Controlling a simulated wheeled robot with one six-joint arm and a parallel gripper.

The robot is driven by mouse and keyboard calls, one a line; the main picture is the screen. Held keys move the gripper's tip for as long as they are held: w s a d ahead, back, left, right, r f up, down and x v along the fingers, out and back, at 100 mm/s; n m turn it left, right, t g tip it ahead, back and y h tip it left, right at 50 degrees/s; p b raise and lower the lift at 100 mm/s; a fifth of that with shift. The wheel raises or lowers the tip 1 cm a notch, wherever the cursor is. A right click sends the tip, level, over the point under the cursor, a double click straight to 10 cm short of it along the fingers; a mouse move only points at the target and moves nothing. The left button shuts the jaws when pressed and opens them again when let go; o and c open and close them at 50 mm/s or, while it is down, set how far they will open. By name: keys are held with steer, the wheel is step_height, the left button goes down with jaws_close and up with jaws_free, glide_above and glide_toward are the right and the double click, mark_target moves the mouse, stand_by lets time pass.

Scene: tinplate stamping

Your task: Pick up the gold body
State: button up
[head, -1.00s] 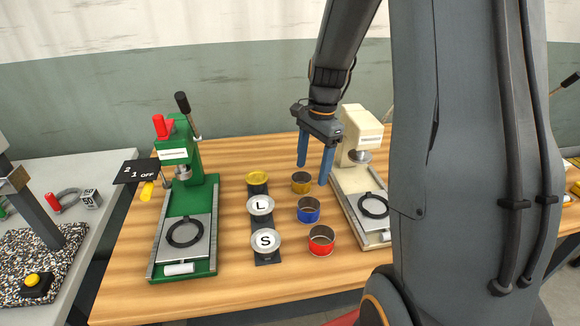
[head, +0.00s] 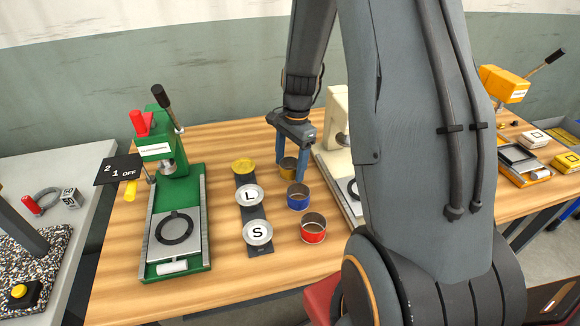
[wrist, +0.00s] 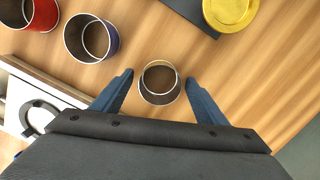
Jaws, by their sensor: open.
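The gold body (head: 288,172) is a small open-topped cup standing upright on the wooden table, behind the blue body (head: 298,197) and the red body (head: 313,229). My gripper (head: 290,171) points down at it with two blue fingers. In the wrist view the gold body (wrist: 159,83) lies between and just beyond the tips of my open gripper (wrist: 158,82), with a gap on each side. Nothing is held. In the head view a finger partly hides the gold body.
A dark strip (head: 262,251) left of the bodies carries a gold lid (head: 243,166) and silver L (head: 248,195) and S (head: 257,232) lids. A green press (head: 176,213) stands left, a cream press (head: 336,150) right. Bare wood (head: 115,285) lies at front left.

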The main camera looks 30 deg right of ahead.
steer(key=shift+f, duration=0.25)
steer(key=shift+c, duration=0.4)
steer(key=c, duration=1)
steer(key=shift+r, duration=0.15)
steer(key=shift+c, duration=0.3)
